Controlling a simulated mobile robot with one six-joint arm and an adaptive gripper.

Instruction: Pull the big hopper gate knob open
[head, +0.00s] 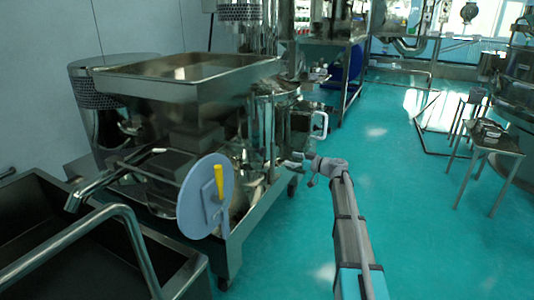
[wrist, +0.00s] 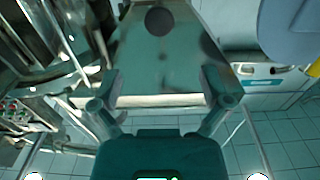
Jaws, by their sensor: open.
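The big steel hopper (head: 190,85) sits on top of the sieve machine, left of centre in the head view. I cannot make out its gate knob for certain there. In the wrist view a dark round spot (wrist: 159,21) shows on a pale metal surface, ahead of my gripper; I cannot tell whether it is the knob. My gripper (wrist: 160,85) is open, with nothing between its fingers. In the head view my gripper (head: 299,161) is small, to the right of the machine and below a white looped handle (head: 320,125).
A grey disc with a yellow handle (head: 219,182) stands at the machine's front; its edge also shows in the wrist view (wrist: 288,32). A dark sink with a steel pipe (head: 128,225) is at left. Metal stools (head: 490,140) stand at right. The green floor (head: 410,190) between is clear.

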